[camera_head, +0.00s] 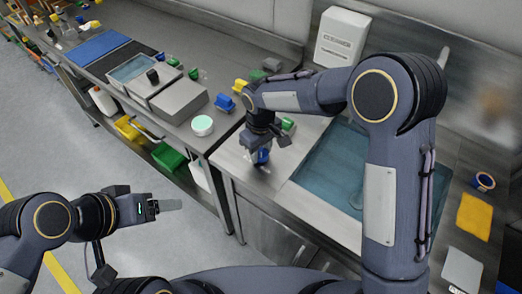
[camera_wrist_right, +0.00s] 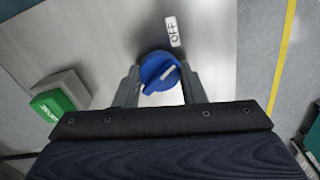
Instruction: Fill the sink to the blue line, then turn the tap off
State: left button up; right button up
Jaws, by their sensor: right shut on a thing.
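The sink (camera_head: 320,165) is the recessed basin in the steel counter at the right of the head view, partly hidden by my right arm. It looks bluish inside; I cannot make out the blue line or the water level. The knob also shows in the head view (camera_head: 262,156). My right gripper (camera_wrist_right: 160,86) is shut on it, one finger at each side. My left gripper (camera_head: 168,206) is over the floor, away from the counter; its jaw opening is unclear.
A green block (camera_wrist_right: 56,103) on a grey base stands left of the knob in the wrist view. A yellow cloth (camera_head: 474,215) and a tape roll (camera_head: 483,182) lie right of the sink. A white dispenser (camera_head: 341,36) is at the back wall. The left counter holds boxes and trays.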

aim_at(261, 153)
jog(key=shift+n, duration=1.1)
jog(key=shift+r, duration=0.1)
jog(key=o, duration=1)
notch_tip(261, 153, up, 8)
jog(key=shift+f+b, duration=0.25)
jog(key=shift+b, duration=0.05)
jog(key=shift+r, duration=0.1)
